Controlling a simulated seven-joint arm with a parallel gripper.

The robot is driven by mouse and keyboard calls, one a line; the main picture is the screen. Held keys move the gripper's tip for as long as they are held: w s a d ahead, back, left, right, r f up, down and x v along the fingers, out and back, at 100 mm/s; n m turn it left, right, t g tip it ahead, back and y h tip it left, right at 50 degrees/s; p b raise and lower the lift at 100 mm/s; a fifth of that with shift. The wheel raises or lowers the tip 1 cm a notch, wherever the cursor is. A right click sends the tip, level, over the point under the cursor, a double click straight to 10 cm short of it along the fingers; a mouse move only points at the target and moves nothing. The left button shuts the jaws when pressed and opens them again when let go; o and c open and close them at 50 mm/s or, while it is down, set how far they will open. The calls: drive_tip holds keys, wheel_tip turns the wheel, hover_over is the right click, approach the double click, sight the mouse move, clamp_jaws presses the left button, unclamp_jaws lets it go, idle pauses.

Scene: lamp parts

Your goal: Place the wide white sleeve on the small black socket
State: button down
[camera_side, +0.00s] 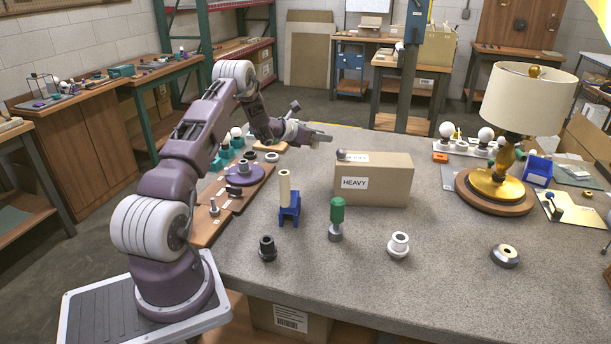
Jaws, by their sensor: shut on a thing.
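My gripper (322,138) is over the back left part of the table, behind and left of the cardboard box. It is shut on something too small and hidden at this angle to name. A small black socket (267,249) stands upright at the table's front left, well apart from my gripper. A wide, hollow white piece (398,246) stands at the front middle; I cannot tell whether it is the sleeve or another socket.
A cardboard box marked HEAVY (373,180) stands mid-table. A lamp (497,187) is at right and a grey ring (505,256) at front right. Brown boards with parts (228,205) line the left edge. The front middle has free room.

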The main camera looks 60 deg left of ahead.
wheel_tip(320, 180, up, 11)
drive_tip(key=w+d+f+m+g+h, duration=0.15)
drive_tip(key=d+m+h, duration=0.4)
drive_tip(key=d, duration=0.65)
drive_tip(key=d+f+m+g+h, duration=0.25)
drive_tip(key=d+m+h, duration=0.3)
drive_tip(key=d, duration=0.65)
drive_tip(key=s+d+f+m+g+h, duration=0.4)
drive_tip(key=s+d+m+g, duration=0.65)
drive_tip(key=d, duration=0.55)
drive_tip(key=s+d+f+m+g+y, duration=0.2)
drive_tip(key=s+d+m+g+y, duration=0.15)
drive_tip(key=s+m+g, duration=0.7)
wheel_tip(320, 180, up, 5)
drive_tip(key=m+t+y, duration=0.1)
drive_tip(key=m+y, duration=1.2)
drive_tip(key=y, duration=0.5)
hover_over(268, 249)
drive_tip(key=s+d, duration=0.2)
drive_tip(key=s, duration=0.1)
drive_tip(key=w+a+r+m+t+y, duration=0.2)
drive_tip(key=a+r+m+t+y, duration=0.2)
drive_tip(key=a+r+m+t, duration=0.15)
wheel_tip(268, 249, down, 15)
drive_tip(key=shift+w+a+f+m, duration=0.15)
drive_tip(key=shift+a+m, duration=0.1)
drive_tip(key=shift+m, duration=0.2)
